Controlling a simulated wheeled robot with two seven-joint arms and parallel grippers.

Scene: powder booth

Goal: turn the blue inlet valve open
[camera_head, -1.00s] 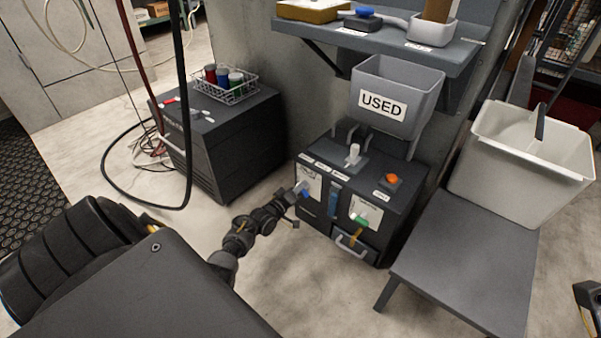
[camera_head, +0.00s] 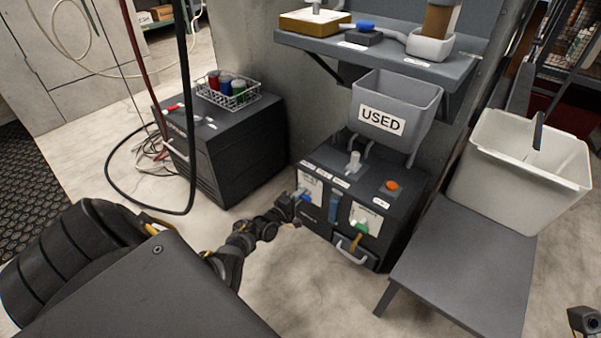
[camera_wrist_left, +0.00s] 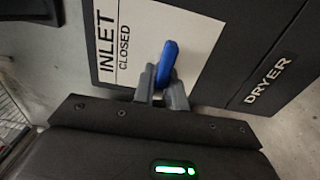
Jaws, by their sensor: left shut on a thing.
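The blue inlet valve handle (camera_head: 304,197) is on the front panel of the dark dryer unit (camera_head: 322,228). In the left wrist view the blue handle (camera_wrist_left: 167,62) stands out from a white plate (camera_wrist_left: 195,38) printed INLET and CLOSED. The handle lies roughly along the lettering, slightly tilted. My left gripper (camera_head: 296,203) is at the valve; in the wrist view its grey fingers (camera_wrist_left: 163,88) are shut on the handle's near end. The fingers hide that end. My right gripper's fingers do not show.
A green-handled valve (camera_head: 361,229) and a drawer handle (camera_head: 350,250) are close on the right of the same panel. An orange button (camera_head: 391,186) and the USED bin (camera_head: 395,100) are above. A grey bench (camera_head: 460,260) stands right.

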